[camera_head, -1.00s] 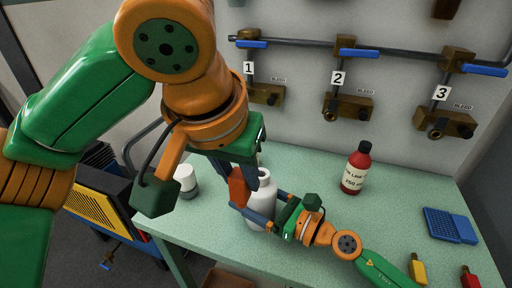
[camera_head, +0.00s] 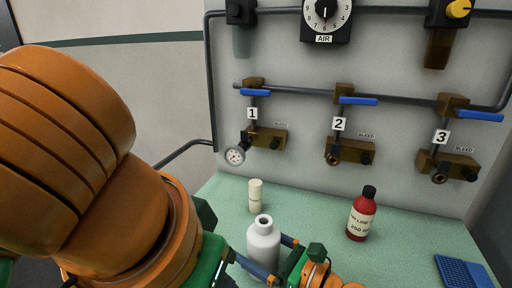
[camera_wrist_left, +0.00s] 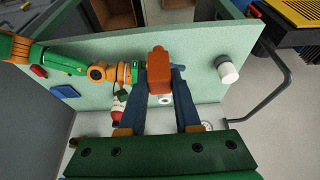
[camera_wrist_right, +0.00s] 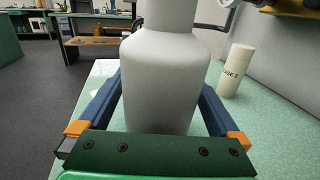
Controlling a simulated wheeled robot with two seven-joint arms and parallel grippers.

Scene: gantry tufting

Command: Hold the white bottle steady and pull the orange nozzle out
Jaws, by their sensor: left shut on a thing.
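The white bottle (camera_head: 264,247) stands upright on the green bench, its mouth open and bare. It fills the middle of the right wrist view (camera_wrist_right: 165,80). My right gripper (camera_head: 275,258) has one finger along each side of its body and looks shut on it; the fingers also show in the right wrist view (camera_wrist_right: 163,98). My left gripper (camera_wrist_left: 160,78) is shut on the orange nozzle (camera_wrist_left: 159,58), a block between its fingertips. The bottle's mouth (camera_wrist_left: 166,99) shows apart from the nozzle in the left wrist view. My left arm hides the nozzle in the head view.
A cream cylinder (camera_head: 255,196) stands behind the bottle. A red bottle (camera_head: 362,214) with a black cap stands to its right. A blue tray (camera_head: 462,271) lies at the far right. Pipes with numbered blue-handled valves (camera_head: 352,100) and a gauge (camera_head: 235,155) line the wall behind.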

